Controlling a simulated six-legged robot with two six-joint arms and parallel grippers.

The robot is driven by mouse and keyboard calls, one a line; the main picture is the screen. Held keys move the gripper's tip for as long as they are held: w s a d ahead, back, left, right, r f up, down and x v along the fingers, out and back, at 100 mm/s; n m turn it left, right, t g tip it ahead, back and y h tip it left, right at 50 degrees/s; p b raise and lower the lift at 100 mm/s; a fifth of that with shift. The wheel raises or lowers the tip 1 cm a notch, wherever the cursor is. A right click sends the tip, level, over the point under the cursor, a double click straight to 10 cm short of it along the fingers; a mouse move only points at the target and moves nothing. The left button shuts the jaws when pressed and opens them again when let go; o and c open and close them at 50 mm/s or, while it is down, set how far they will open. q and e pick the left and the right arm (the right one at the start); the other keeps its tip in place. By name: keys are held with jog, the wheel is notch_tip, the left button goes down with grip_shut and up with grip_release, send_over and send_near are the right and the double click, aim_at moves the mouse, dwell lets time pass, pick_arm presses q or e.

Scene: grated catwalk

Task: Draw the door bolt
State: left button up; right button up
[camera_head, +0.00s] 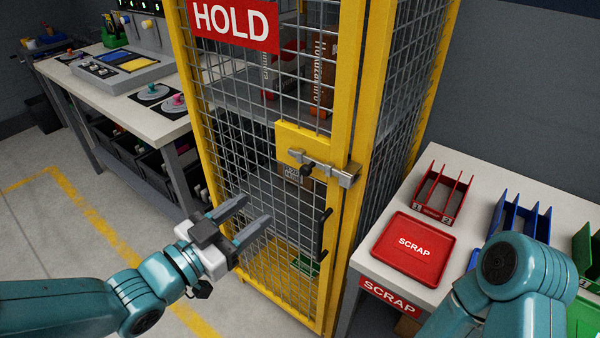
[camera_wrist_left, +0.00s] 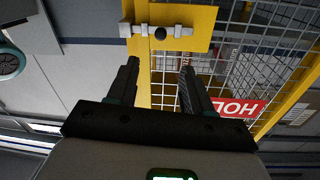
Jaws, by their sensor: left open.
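The door bolt (camera_head: 325,168) is a grey metal bar with a dark round knob (camera_head: 306,170). It is mounted on a yellow plate (camera_head: 296,138) on the yellow mesh cage door and reaches right to a grey block on the frame post. The bolt (camera_wrist_left: 182,31) and its knob (camera_wrist_left: 160,33) also show in the left wrist view, beyond the fingertips. My left gripper (camera_head: 257,209) is open and empty, in front of the mesh, below and left of the bolt, apart from it. In the wrist view its fingers (camera_wrist_left: 160,66) point toward the knob. My right gripper is out of view.
A black door handle (camera_head: 323,234) sits below the bolt. At right, a white table (camera_head: 378,262) holds a red SCRAP tray (camera_head: 410,247) and coloured bins. At left is a workbench (camera_head: 150,125) with a control panel. The cage holds boxes on a shelf.

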aim_at(303, 172)
pick_arm(q)
jog(key=p+x, duration=0.1)
jog(key=x, duration=1.3)
jog(key=shift+w+f+p, duration=0.1)
jog(key=shift+p, duration=0.2)
grip_shut()
